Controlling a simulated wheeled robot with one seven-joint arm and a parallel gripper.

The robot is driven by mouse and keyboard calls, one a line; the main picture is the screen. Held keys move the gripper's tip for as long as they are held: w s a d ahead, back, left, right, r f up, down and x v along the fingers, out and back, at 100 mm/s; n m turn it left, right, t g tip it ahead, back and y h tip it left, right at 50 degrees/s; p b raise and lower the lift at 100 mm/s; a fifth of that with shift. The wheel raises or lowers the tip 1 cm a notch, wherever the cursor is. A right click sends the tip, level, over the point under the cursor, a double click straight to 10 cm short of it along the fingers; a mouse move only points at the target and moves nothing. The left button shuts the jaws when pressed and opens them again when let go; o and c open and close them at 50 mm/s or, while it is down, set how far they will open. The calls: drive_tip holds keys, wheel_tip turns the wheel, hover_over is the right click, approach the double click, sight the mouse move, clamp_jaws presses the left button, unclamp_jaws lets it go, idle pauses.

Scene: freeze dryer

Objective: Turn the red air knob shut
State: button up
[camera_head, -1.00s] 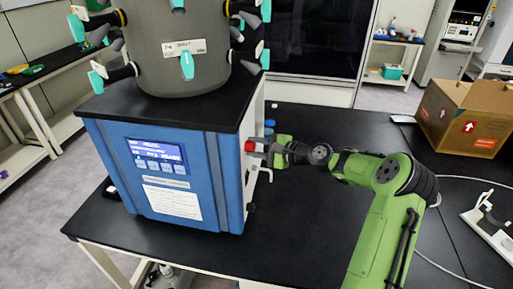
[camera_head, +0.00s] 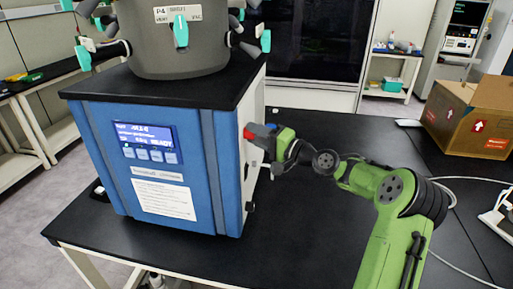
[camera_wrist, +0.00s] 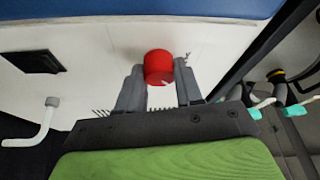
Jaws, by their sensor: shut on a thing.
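The red air knob (camera_wrist: 159,66) sticks out from the white side panel (camera_wrist: 85,45) of the blue freeze dryer (camera_head: 160,165). In the head view the knob (camera_head: 248,131) shows at the machine's right side. My gripper (camera_wrist: 159,85) has one finger on each side of the knob and is shut on it. In the head view my gripper (camera_head: 262,137) reaches the knob from the right. A small white mark shows on the knob's lower edge in the wrist view. The knob's base at the panel is partly hidden.
A white bent pipe (camera_wrist: 38,125) and a dark rectangular socket (camera_wrist: 38,62) are on the same panel, left of my gripper. The grey drum (camera_head: 180,40) with teal-handled valves stands on top. A cardboard box (camera_head: 470,115) sits at the right. The black table between is mostly clear.

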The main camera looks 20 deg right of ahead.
drive_tip(key=shift+f+n+y+b, duration=0.1)
drive_tip(key=shift+n+y+b, duration=0.6)
drive_tip(key=shift+n+b, duration=0.8)
drive_tip(key=shift+f+n+y+b, duration=0.15)
drive_tip(key=shift+n+y+b, duration=0.55)
drive_tip(key=shift+n+b, duration=0.85)
drive_tip(key=shift+f+n+y+b, duration=0.1)
drive_tip(key=shift+n+y+b, duration=0.8)
drive_tip(key=shift+n, duration=1.05)
drive_tip(key=o, duration=1)
drive_tip(key=shift+r, duration=0.15)
drive_tip(key=shift+o, duration=0.2)
drive_tip(key=v, duration=1.5)
drive_tip(key=shift+s+d, duration=0.25)
drive_tip(key=shift+s, duration=0.05)
